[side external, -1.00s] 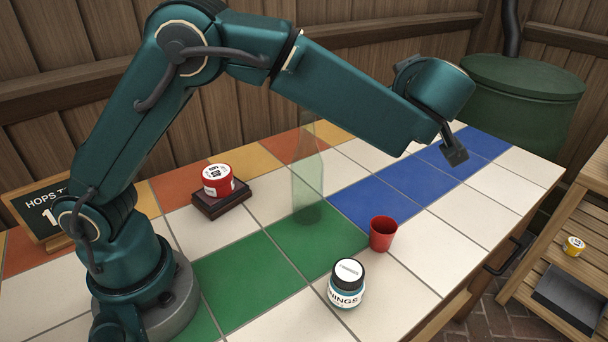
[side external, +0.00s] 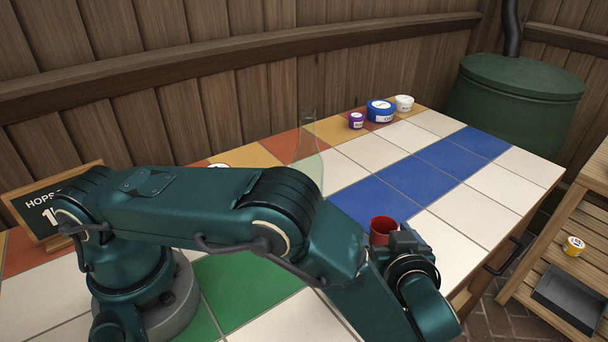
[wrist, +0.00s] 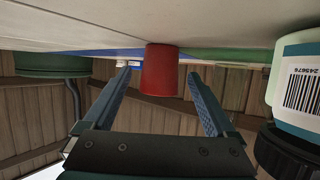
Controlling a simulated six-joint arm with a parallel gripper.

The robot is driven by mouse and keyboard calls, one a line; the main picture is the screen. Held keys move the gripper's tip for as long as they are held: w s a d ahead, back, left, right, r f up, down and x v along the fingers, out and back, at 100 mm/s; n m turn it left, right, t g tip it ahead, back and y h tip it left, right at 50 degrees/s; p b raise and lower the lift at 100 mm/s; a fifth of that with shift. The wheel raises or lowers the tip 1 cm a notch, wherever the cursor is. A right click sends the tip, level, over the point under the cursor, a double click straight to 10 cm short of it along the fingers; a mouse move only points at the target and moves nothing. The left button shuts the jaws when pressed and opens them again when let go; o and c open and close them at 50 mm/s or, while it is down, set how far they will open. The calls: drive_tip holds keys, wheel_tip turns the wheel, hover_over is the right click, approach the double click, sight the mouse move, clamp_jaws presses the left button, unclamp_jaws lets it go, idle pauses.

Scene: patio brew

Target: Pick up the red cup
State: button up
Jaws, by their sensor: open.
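The red cup (side external: 382,228) stands upright on the tiled table, at the near edge of the blue tiles. My gripper (side external: 400,240) is low beside it on the near right and hides part of its lower side. In the wrist view, which looks upside down, the red cup (wrist: 162,72) shows ahead between the two fingers. My gripper (wrist: 158,80) is open, with one finger to each side of the cup's outline. I cannot tell whether the fingertips have reached the cup.
A jar with a barcode label (wrist: 300,85) is close at the right of the wrist view. A clear green bottle (side external: 308,150) stands behind the cup. Purple (side external: 356,121), blue (side external: 381,111) and white (side external: 404,103) tubs sit at the back. The right tiles are clear.

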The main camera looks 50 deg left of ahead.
drive_tip(key=shift+w+a+f, duration=0.2)
drive_tip(key=shift+w+a, duration=0.1)
drive_tip(key=shift+a, duration=0.1)
